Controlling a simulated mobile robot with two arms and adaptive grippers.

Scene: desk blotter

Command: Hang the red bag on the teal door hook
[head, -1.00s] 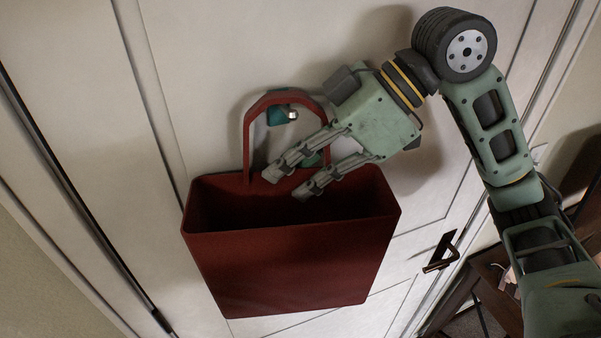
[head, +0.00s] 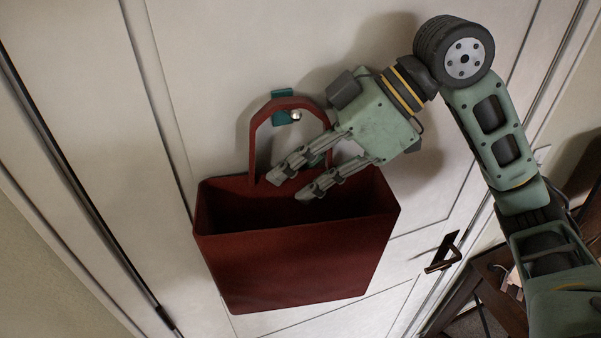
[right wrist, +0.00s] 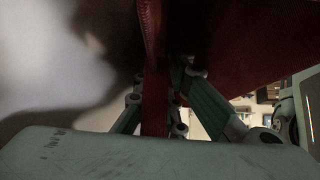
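The red bag (head: 300,262) hangs upright against the white door, mouth up. Its handle (head: 262,122) loops over the teal door hook (head: 281,94). The hook's silver tip shows inside the loop, just below the top of the handle, and teal shows above the strap. My right gripper (head: 288,186) reaches in from the right, over the bag's mouth. Its fingers are apart, on either side of the handle's right leg. In the right wrist view the red strap (right wrist: 156,100) runs between the fingers; contact is hard to tell. My left gripper is out of view.
The door (head: 215,60) is flat and mostly bare around the bag. A dark door handle (head: 443,254) sticks out at lower right. Brown wooden furniture (head: 490,280) stands at the lower right, beyond the door's edge.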

